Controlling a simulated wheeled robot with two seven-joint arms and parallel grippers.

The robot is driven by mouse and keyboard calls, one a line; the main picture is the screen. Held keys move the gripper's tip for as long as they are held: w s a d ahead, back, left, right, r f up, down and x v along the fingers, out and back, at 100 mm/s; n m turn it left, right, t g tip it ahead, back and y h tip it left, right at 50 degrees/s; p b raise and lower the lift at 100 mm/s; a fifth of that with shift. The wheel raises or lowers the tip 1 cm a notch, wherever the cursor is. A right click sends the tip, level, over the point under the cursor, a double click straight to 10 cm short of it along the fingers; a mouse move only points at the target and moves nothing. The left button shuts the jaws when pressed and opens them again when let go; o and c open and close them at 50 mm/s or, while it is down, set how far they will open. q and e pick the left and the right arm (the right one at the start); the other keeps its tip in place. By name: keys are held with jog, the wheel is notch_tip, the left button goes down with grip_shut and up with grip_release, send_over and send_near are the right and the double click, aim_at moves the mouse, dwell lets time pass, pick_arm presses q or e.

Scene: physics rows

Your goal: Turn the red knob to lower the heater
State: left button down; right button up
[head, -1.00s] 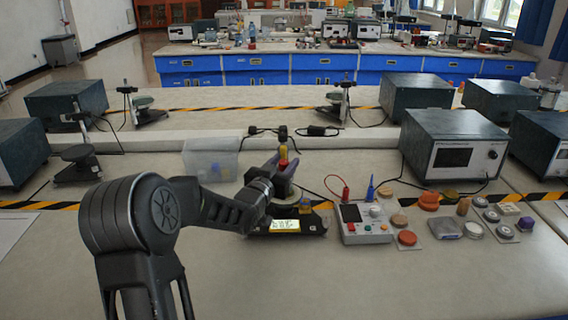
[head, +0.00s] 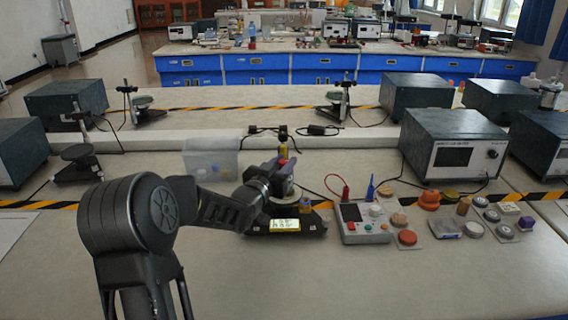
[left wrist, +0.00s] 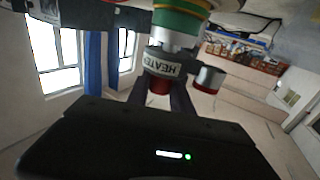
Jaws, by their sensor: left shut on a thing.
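A red knob (left wrist: 160,85) shows in the left wrist view below a grey collar lettered HEATER (left wrist: 163,63). The dark fingers of my left gripper (left wrist: 160,97) are on both sides of the red knob, shut on it. In the head view my left gripper (head: 278,180) is at the back of a low black device with a lit display (head: 285,225). My wrist and the device's own parts largely hide the knob there. A second grey cylinder with a red edge (left wrist: 208,79) stands beside the collar. My right gripper is not in view.
A clear plastic box (head: 208,160) stands behind my left arm. A grey control box with a dark screen (head: 362,222) stands right of the device, with several loose knobs and caps further right. The front of the bench is clear.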

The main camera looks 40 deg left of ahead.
pick_arm(q)
jog(key=shift+a+h, duration=0.1)
jog(key=shift+h, duration=0.2)
jog(key=shift+m+h, duration=0.8)
jog(key=shift+h, duration=0.2)
jog(key=m+h+p, duration=0.1)
jog(key=h, duration=0.1)
jog(key=m+h+p, duration=0.1)
jog(key=h+p, duration=0.1)
jog(key=shift+r+m+h, duration=0.15)
jog(key=shift+m+h, duration=0.15)
jog(key=shift+m, duration=0.1)
jog(key=shift+m+g+h+p, duration=0.9)
jog(key=shift+m+h, duration=0.6)
jog(key=shift+h, duration=0.6)
jog(key=c, duration=1.1)
grip_release()
jog(key=shift+s, duration=0.1)
